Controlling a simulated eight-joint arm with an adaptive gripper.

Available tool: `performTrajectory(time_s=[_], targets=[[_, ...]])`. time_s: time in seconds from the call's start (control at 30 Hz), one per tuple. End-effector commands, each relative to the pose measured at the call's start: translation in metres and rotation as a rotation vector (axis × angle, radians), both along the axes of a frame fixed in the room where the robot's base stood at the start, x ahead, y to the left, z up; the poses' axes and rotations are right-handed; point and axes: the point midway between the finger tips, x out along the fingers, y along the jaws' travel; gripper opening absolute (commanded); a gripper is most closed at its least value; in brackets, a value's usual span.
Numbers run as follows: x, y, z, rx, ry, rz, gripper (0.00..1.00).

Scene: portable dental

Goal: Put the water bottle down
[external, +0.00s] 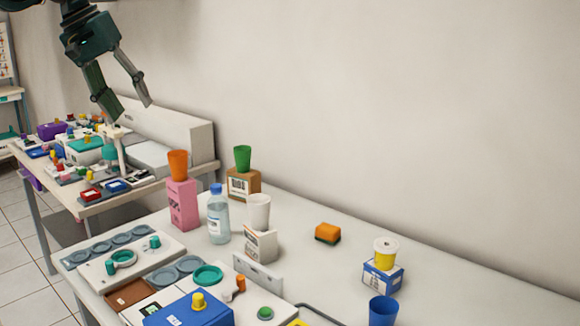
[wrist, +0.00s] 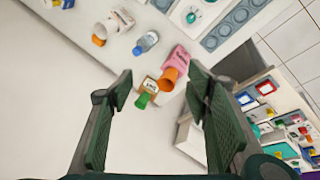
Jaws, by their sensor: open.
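The water bottle (external: 218,215) is clear with a blue cap and a white label. It stands upright on the near table, between a pink box (external: 183,205) and a white box (external: 261,244). In the wrist view the bottle (wrist: 146,42) lies beyond my fingers, near the top middle. My gripper (external: 130,108) is open and empty, high up at the upper left of the external view. It is well apart from the bottle. In the wrist view my gripper (wrist: 160,95) shows its two fingers spread wide with nothing between them touching either one.
An orange cup (external: 178,164) tops the pink box, and a green cup (external: 243,158) tops a brown box. A white cup (external: 259,211) tops the white box. A sponge (external: 327,233) and blue cup (external: 383,310) stand to the right. The table's back right is mostly clear.

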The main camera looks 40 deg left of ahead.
Motion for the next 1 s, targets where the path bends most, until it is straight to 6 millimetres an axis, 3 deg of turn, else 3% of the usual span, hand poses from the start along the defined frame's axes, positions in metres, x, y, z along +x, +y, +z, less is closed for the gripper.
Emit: performTrajectory(time_s=[0.7,1.0], targets=[[-0.090,0.029,0.022,0.305,-0.211,-0.376,0.49],[-0.112,0.037,0.022,0.407,-0.264,-0.485,0.49]])
